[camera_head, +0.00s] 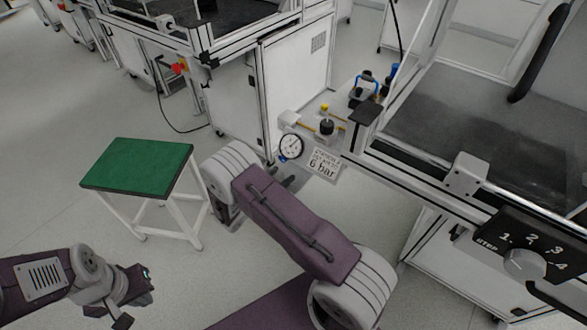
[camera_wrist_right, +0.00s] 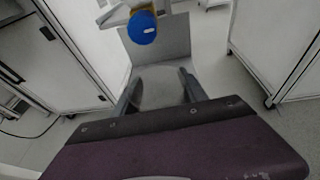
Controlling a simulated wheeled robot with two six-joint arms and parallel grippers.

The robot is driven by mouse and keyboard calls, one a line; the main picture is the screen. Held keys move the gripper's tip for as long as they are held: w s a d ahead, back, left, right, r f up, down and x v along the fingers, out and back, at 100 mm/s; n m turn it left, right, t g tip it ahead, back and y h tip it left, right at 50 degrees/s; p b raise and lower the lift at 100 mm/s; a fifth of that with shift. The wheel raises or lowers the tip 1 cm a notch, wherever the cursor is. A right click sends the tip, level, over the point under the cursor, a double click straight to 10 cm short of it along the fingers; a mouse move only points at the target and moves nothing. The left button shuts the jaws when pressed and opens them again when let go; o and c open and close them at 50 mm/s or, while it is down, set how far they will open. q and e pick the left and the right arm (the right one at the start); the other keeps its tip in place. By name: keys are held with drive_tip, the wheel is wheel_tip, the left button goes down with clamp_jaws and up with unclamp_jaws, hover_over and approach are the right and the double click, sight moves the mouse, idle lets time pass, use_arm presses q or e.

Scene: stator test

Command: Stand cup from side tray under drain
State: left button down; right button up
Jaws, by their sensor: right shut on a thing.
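In the right wrist view, my right gripper (camera_wrist_right: 160,90) is shut on a plain grey piece, which I take to be the cup (camera_wrist_right: 160,82); its outline is hard to make out. A grey plate (camera_wrist_right: 165,42) shows just beyond it. A blue round knob (camera_wrist_right: 142,27) on a yellow and white fitting, perhaps the drain valve, is above the plate. In the head view my right arm hides the right gripper and the cup. My left gripper (camera_head: 138,290) is low at the left, away from everything; its fingers are too small to read.
A green-topped stool (camera_head: 135,165) stands empty at the left. A pressure gauge (camera_head: 291,147) and a "6 bar" sign (camera_head: 325,163) are just beyond my right arm. A machine bench with a step dial (camera_head: 524,263) fills the right. White cabinets (camera_wrist_right: 55,60) flank the right gripper.

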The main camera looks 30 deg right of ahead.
sight(294, 168)
drive_tip(key=d, duration=0.1)
drive_tip(key=w+d, duration=0.1)
drive_tip(key=d, duration=0.1)
drive_tip(key=w+d, duration=0.1)
drive_tip(key=shift+w+d+b, duration=0.15)
drive_tip(key=shift+b, duration=0.2)
drive_tip(key=d, duration=0.1)
drive_tip(key=w+d+b, duration=0.1)
drive_tip(key=d, duration=0.1)
drive_tip(key=shift+w+d+f+b, duration=0.1)
drive_tip(key=shift+w+d+b, duration=0.2)
drive_tip(key=shift+w+d, duration=0.1)
drive_tip(key=shift+s+a+f+b, duration=0.1)
drive_tip(key=shift+a+f+b, duration=0.1)
drive_tip(key=shift+f+b, duration=0.35)
drive_tip(key=shift+f+p, duration=0.1)
drive_tip(key=shift+p, duration=0.2)
drive_tip(key=shift+f, duration=0.1)
drive_tip(key=o, duration=1.3)
